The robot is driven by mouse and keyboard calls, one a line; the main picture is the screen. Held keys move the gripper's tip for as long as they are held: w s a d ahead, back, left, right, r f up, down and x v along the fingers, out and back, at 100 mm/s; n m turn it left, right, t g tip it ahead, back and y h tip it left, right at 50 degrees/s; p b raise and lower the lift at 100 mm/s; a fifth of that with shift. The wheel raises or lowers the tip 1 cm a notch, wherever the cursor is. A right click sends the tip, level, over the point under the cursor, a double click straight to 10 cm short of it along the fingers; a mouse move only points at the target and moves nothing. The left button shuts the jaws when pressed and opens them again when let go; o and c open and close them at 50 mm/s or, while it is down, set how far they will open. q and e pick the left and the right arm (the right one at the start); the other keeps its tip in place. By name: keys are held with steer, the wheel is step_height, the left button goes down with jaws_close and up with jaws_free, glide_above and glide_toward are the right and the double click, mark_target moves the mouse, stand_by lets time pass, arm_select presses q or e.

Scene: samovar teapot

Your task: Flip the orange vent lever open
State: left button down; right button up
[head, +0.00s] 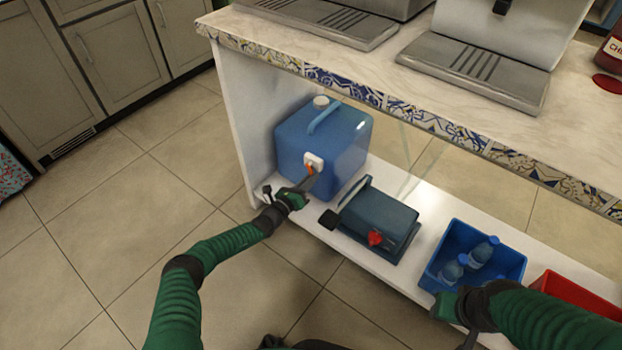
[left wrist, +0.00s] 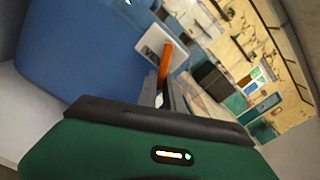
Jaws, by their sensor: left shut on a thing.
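The orange vent lever (head: 310,169) sits on a small white plate (head: 314,160) on the front of a blue water container (head: 345,140). In the left wrist view the orange lever (left wrist: 165,66) sticks out from the white plate (left wrist: 152,45), beside the blue container wall (left wrist: 75,50). My left gripper (head: 309,180) is at the lever, shut on it; its fingertips (left wrist: 163,92) partly hide the lever's lower end. My right gripper (head: 458,322) is at the lower right, near the blue bin; its fingers are mostly hidden by the arm.
The container stands on a white lower shelf (head: 345,238) under a marble-topped counter (head: 400,75). To its right are a dark teal box (head: 378,220) with a red knob (head: 375,238), a blue bin (head: 455,235) of bottles and a red bin (head: 570,290). Tiled floor (head: 120,210) is clear at left.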

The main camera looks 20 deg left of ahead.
arm_select(q)
steer(key=c, duration=1.5)
jaws_free()
steer(key=shift+a+f, duration=0.1)
steer(key=p+v, duration=0.8)
steer(key=v, duration=0.9)
steer(key=shift+p, duration=0.3)
